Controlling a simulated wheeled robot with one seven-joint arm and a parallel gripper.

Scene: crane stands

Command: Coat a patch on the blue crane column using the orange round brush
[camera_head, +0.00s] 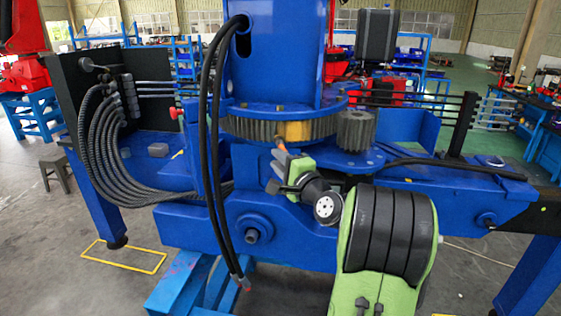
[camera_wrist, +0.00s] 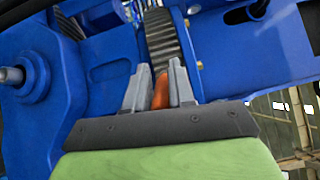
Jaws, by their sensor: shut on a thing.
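The blue crane column (camera_head: 272,62) rises in the middle of the head view, above a toothed gear ring (camera_head: 250,128) on a blue base. My gripper (camera_head: 284,153) is just in front of the ring, low at the column's foot. In the wrist view my gripper (camera_wrist: 159,70) is shut on the orange round brush (camera_wrist: 161,92), whose orange handle shows between the grey fingers. In the head view a small brownish-orange part of the brush (camera_head: 281,146) points up toward the ring. I cannot tell whether its tip touches anything. A yellow-orange area (camera_head: 297,131) shows on the ring.
Two black hoses (camera_head: 206,110) hang in front of the column, left of my gripper. A smaller grey gear (camera_head: 356,130) stands to the right. Bundled grey hoses (camera_head: 92,140) curve at the left. A blue side beam (camera_head: 455,182) extends right. Open floor lies at the left.

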